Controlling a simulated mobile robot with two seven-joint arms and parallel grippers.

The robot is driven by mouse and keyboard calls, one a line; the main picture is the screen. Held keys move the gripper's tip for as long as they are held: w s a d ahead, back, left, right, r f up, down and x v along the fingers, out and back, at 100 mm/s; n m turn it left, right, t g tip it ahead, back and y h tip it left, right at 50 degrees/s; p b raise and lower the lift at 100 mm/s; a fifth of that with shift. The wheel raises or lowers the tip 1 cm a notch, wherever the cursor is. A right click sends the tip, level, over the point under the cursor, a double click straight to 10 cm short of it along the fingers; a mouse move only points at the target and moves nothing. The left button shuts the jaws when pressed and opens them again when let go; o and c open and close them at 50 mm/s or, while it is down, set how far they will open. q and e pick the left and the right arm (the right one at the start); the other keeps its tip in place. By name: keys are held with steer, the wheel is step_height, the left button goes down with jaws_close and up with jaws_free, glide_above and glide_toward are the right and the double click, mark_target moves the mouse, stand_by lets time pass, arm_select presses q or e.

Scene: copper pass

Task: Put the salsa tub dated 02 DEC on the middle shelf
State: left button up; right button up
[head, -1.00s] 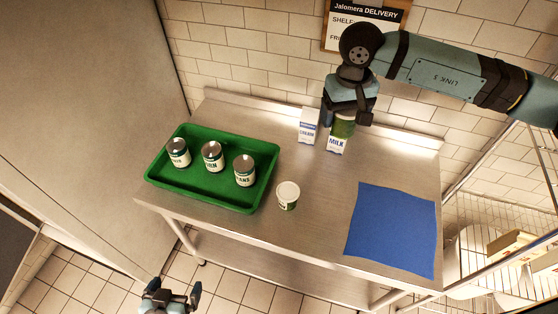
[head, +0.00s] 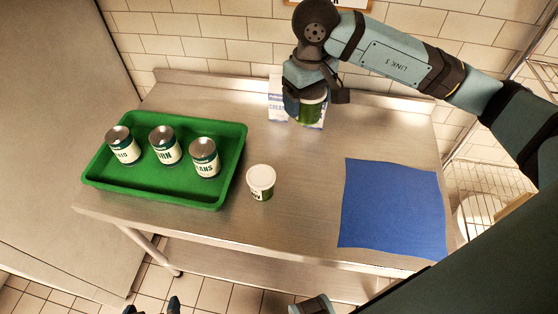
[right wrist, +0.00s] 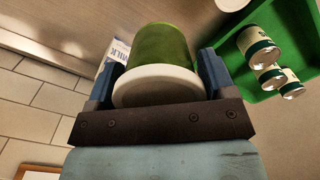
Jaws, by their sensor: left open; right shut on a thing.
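My right gripper (head: 314,100) is shut on a green tub (head: 312,110) near the back of the steel table. In the right wrist view the tub (right wrist: 168,45) sits between the two fingers, its white lid (right wrist: 158,87) towards the camera. No date is readable on it. A second tub (head: 261,183), with a white lid and green-and-white label, stands upright on the table right of the green tray; its date is too small to read. My left gripper (head: 152,306) is open and empty, low at the bottom edge and partly cut off. No middle shelf can be made out.
A green tray (head: 228,165) holds three cans (head: 163,146). White cartons (head: 277,100) stand behind the held tub; one reads MILK in the right wrist view (right wrist: 118,50). A blue mat (head: 393,210) lies at right. A wire rack (head: 490,178) stands beyond the table's right end.

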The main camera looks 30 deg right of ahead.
step_height(320, 180, down, 19)
steer(key=shift+f, duration=0.15)
stand_by(0.4)
steer(key=shift+f, duration=0.15)
steer(key=o, duration=1)
